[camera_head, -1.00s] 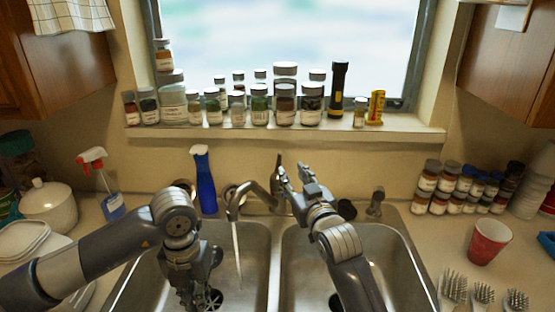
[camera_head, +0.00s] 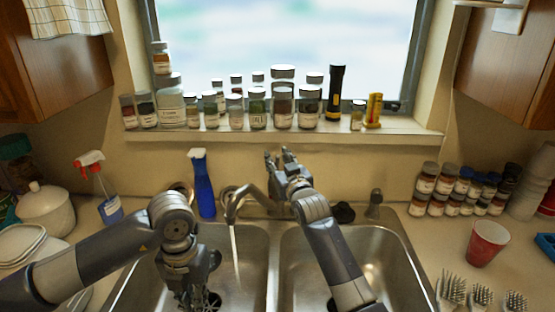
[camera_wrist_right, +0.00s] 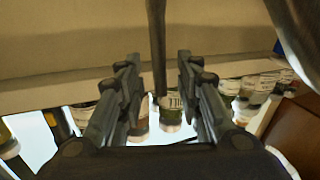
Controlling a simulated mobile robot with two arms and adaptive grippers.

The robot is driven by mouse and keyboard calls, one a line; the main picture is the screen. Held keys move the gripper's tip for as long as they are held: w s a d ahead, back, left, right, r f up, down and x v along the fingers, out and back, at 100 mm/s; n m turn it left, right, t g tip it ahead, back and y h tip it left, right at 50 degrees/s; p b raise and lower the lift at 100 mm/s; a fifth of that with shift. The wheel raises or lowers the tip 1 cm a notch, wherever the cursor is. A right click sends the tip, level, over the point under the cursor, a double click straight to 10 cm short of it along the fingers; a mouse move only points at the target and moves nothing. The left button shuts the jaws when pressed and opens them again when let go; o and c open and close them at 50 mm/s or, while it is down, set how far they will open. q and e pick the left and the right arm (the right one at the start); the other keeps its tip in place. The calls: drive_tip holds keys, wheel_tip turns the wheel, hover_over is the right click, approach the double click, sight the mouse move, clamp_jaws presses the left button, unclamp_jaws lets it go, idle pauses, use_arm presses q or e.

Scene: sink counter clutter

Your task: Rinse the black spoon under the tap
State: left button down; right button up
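The tap (camera_head: 245,198) stands behind the sink, and a thin stream of water (camera_head: 235,245) runs from its spout into the left basin. I cannot make out the black spoon.
Several jars (camera_head: 258,112) and a black flashlight (camera_head: 336,95) line the sill above. A blue bottle (camera_head: 203,185) stands behind the left basin. The right basin (camera_head: 375,255) has free room.

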drive_tip(key=shift+w+a, duration=0.15)
drive_tip(key=shift+w, duration=0.25)
drive_tip(key=shift+c, duration=0.6)
clamp_jaws()
drive_tip(key=shift+s+f+n+t+y, duration=0.2)
drive_tip(key=shift+s+f+t, duration=0.1)
drive_tip(key=shift+s+t, duration=0.25)
drive_tip(key=shift+s+f+n+t+y, duration=0.1)
drive_tip(key=shift+s+f+t+y, duration=0.2)
drive_tip(key=shift+t, duration=0.35)
drive_tip(key=shift+o, duration=0.6)
unclamp_jaws()
drive_tip(key=shift+s+r, duration=0.1)
